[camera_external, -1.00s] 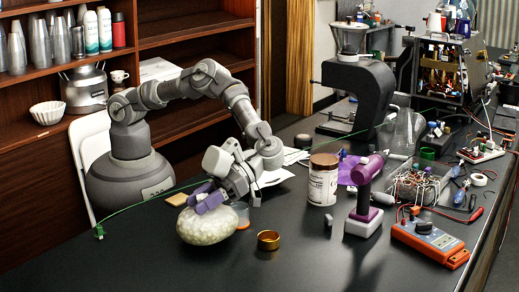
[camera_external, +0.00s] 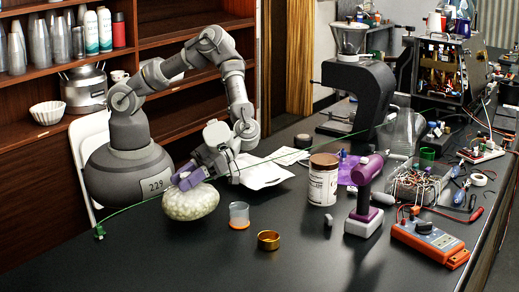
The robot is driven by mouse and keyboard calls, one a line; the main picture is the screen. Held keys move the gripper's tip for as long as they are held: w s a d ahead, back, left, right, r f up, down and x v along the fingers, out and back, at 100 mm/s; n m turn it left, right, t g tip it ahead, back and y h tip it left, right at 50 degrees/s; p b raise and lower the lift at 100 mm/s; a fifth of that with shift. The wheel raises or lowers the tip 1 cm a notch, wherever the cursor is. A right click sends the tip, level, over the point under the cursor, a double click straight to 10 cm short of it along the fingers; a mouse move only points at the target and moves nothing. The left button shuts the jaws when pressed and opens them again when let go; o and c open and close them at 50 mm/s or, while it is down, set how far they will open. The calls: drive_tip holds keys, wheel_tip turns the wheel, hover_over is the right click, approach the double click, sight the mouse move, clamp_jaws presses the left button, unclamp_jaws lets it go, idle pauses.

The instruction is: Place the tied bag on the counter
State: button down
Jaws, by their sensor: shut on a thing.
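The tied bag (camera_external: 192,203) is a pale, rounded, lumpy bag with a purple top. It is at the left front of the dark counter (camera_external: 215,268), near my base. My gripper (camera_external: 183,179) is shut on the purple top of the bag, from its upper right side. The bag's underside is at or just above the counter; I cannot tell whether it touches. The fingertips are partly lost against the purple top.
A small clear cup with an orange base (camera_external: 239,216) and a gold ring (camera_external: 268,240) stand right of the bag. A brown-lidded jar (camera_external: 322,180), a purple drill-like tool (camera_external: 365,195) and an orange multimeter (camera_external: 430,240) are further right. The front counter is clear. A green cable (camera_external: 130,207) runs behind the bag.

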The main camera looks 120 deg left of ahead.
drive_tip(key=w+a+r+n+t+y, duration=0.2)
drive_tip(key=w+a+r+n+t, duration=0.1)
drive_tip(key=w+n+t, duration=0.35)
drive_tip(key=w+a+r+n+t+y, duration=0.1)
drive_tip(key=w+a+r+n+t, duration=0.1)
drive_tip(key=w+a+n+t, duration=0.4)
drive_tip(key=w+a+r+n+t+y+b, duration=0.1)
drive_tip(key=w+a+r+n+y+b, duration=0.15)
drive_tip(key=a+n+y, duration=0.5)
drive_tip(key=w+a+r+n+y+b, duration=0.25)
drive_tip(key=a+r+n+y, duration=0.2)
drive_tip(key=a, duration=0.55)
drive_tip(key=w+a+r+n+t+y+b, duration=0.1)
drive_tip(key=w+a+r+n+y+b, duration=0.15)
drive_tip(key=a+n+y, duration=0.45)
drive_tip(key=s+a+f+n+g+y+p, duration=0.1)
drive_tip(key=s+a+f+n+g+p, duration=0.25)
drive_tip(key=a, duration=0.85)
drive_tip(key=s+a+f+n+g+y, duration=0.1)
drive_tip(key=s+a+n+g+y, duration=0.15)
drive_tip(key=s+a+g, duration=0.7)
drive_tip(key=s+a+f+n+t+p, duration=0.15)
drive_tip(key=a+n, duration=0.25)
drive_tip(key=a, duration=1.1)
wheel_tip(320, 180, down, 11)
drive_tip(key=s+g+b, duration=0.1)
drive_tip(key=b, duration=0.3)
drive_tip(key=shift+a, duration=0.35)
